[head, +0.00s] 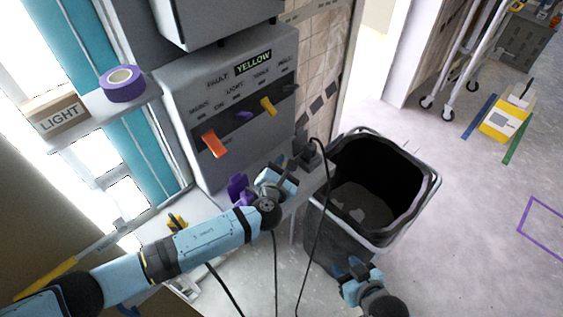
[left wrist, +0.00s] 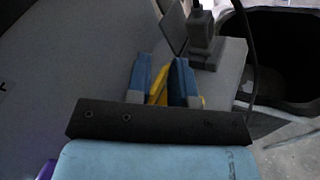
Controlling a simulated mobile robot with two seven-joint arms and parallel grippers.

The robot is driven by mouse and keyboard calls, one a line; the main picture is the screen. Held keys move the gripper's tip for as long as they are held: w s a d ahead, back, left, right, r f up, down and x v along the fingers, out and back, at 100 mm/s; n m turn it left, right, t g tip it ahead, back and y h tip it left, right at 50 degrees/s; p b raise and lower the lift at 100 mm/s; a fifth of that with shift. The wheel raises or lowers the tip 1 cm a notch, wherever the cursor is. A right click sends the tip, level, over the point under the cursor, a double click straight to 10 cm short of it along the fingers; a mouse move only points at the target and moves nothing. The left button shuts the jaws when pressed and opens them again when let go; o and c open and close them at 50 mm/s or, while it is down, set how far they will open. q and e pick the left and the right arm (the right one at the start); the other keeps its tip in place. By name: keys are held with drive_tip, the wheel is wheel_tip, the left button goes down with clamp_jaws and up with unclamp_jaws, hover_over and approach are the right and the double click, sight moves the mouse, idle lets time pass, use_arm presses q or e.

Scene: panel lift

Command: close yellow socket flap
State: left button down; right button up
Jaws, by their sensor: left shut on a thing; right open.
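The yellow socket flap (left wrist: 159,88) shows in the left wrist view between the two blue fingers of my left gripper (left wrist: 161,80). The gripper is shut on it, and the fingers and palm hide much of the flap and its socket. In the head view my left gripper (head: 280,180) is at the ledge below the grey panel and hides the yellow flap there. A purple socket flap (head: 238,188) stands just left of this gripper. My right gripper (head: 358,268) is open and empty, low in front of the black bin.
A dark plug with a cable (head: 313,153) stands in the ledge right of my left gripper; a raised dark flap (left wrist: 172,27) is beside it. The grey panel (head: 190,95) carries several coloured levers and a YELLOW sign. A black bin (head: 335,235) stands to the right.

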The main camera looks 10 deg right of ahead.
use_arm(q)
drive_tip(key=shift+w+a, duration=0.1)
idle(0.3)
drive_tip(key=c, duration=1.1)
unclamp_jaws()
drive_tip(key=shift+f+b+v, duration=0.2)
drive_tip(key=shift+b+v, duration=0.4)
drive_tip(key=shift+v, duration=6.35)
